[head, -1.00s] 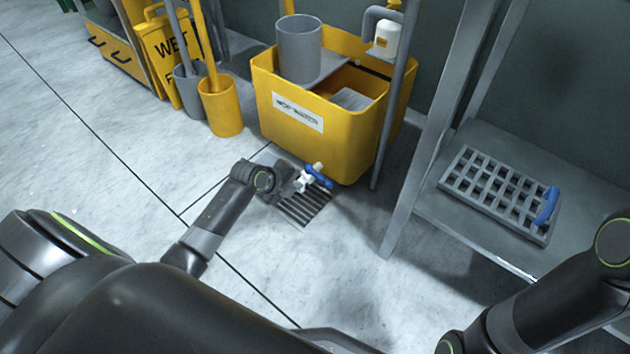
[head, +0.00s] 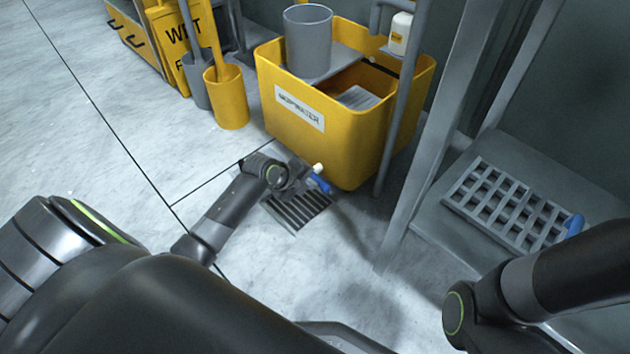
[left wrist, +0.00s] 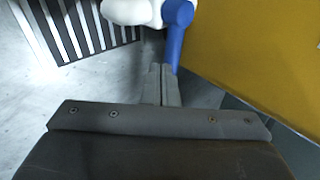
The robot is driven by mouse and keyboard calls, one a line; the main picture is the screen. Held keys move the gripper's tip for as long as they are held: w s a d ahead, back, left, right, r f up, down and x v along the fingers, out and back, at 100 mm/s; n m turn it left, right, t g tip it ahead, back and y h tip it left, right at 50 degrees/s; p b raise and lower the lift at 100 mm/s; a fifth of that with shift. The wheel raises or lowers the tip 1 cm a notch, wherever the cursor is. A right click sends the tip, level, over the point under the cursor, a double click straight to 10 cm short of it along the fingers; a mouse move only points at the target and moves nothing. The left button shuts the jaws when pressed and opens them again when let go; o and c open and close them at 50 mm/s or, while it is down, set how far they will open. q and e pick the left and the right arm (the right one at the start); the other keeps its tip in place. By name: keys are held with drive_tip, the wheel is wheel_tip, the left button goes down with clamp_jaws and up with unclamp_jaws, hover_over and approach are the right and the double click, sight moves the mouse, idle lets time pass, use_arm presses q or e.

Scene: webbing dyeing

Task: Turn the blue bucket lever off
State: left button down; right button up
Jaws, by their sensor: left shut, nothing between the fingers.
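The blue lever (head: 319,183) is on a white valve (head: 318,168) low on the front of the yellow mop-water bucket (head: 345,150). In the left wrist view the blue lever (left wrist: 176,38) points down the picture from the white valve (left wrist: 130,10). My left gripper (head: 308,176) is at the valve. Its shut fingers (left wrist: 161,82) hold nothing; their tips are at the lower end of the lever, and I cannot tell whether they touch it. My right gripper is not in view; only part of its arm shows at the right.
A floor drain grate (head: 297,210) lies below the valve. A grey cup (head: 308,40) stands on the bucket's shelf. A grey rack with a blue handle (head: 505,205) lies on the low shelf at right. A yellow pail (head: 227,100) stands left of the bucket.

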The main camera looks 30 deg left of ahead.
use_arm(q)
drive_tip(key=shift+w, duration=0.1)
idle(0.3)
drive_tip(key=shift+w+d+r+n+p, duration=0.2)
drive_tip(key=shift+w+d+n+p, duration=0.3)
drive_tip(key=shift+p, duration=0.75)
drive_tip(key=shift+w+a, duration=0.1)
drive_tip(key=shift+w, duration=0.05)
